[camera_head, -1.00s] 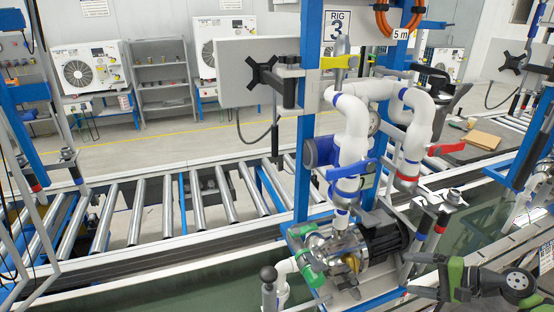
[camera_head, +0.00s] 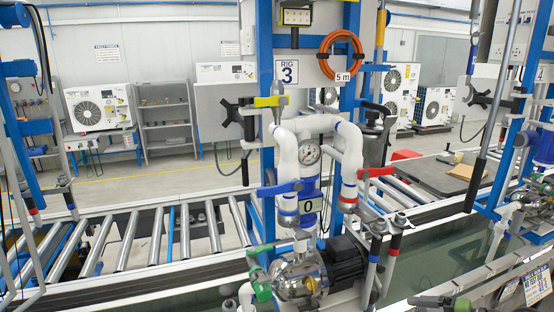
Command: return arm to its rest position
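I see no contact between my gripper and the stand.
A blue-handled valve (camera_head: 280,188), a red-handled valve (camera_head: 375,172) and a gauge (camera_head: 309,153) are on the pipes. A roller conveyor (camera_head: 125,243) runs behind the stand. Another station (camera_head: 530,150) stands at the right. A printed card (camera_head: 537,287) is at lower right.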

